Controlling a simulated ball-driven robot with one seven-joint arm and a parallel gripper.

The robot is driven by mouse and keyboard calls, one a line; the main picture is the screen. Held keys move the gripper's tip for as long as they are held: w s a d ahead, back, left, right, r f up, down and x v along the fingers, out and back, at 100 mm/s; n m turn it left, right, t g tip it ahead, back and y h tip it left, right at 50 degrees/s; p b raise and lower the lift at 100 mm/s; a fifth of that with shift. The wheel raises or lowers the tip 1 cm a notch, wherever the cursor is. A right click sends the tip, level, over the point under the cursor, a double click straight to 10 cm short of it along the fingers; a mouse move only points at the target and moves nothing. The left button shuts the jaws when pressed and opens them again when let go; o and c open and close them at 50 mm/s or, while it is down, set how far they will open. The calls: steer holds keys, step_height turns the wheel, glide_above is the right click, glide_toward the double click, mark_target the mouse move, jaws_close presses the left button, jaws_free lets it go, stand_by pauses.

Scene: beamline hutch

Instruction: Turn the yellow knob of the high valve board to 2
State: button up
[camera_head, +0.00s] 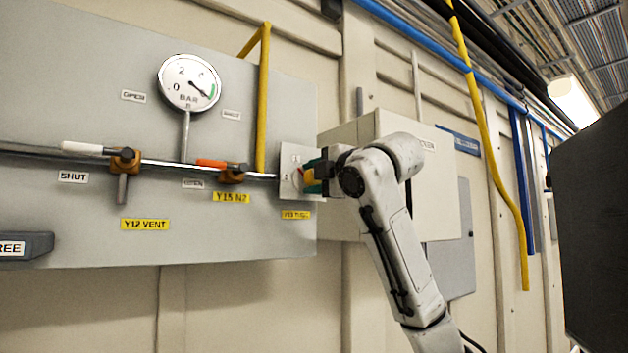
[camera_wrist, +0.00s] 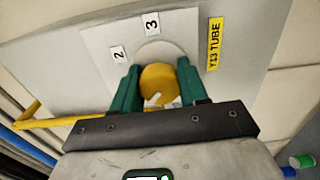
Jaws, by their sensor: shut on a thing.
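The yellow knob (camera_wrist: 158,80) sits on a pale plate (camera_wrist: 100,42) at the right end of the valve board (camera_head: 60,240). The plate carries a label 2 (camera_wrist: 118,53) and a label 3 (camera_wrist: 152,23); other positions are hidden. A pale mark shows on the knob's lower edge in the wrist view; which number it points to I cannot tell. My gripper (camera_head: 312,178) is shut on the knob, with a green finger on each side. In the head view the knob is mostly hidden by my gripper.
A yellow tag reading Y13 TUBE (camera_wrist: 214,44) is beside the plate. A white-handled valve (camera_head: 123,160), an orange-handled valve (camera_head: 232,175) and a round gauge (camera_head: 189,83) are to the left. A yellow pipe (camera_head: 263,100) rises near the plate. A pale box (camera_head: 440,205) stands behind my arm.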

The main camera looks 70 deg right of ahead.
steer(key=m, duration=0.4)
steer(key=shift+f, duration=0.1)
steer(key=m, duration=0.3)
steer(key=shift+m, duration=0.3)
steer(key=m, duration=0.4)
steer(key=shift+f, duration=0.15)
steer(key=shift+f+m, duration=0.1)
steer(key=shift+m, duration=1.6)
steer(key=shift+d, duration=0.1)
steer(key=o, duration=1.1)
steer(key=shift+c, duration=0.2)
steer(key=shift+r, duration=0.2)
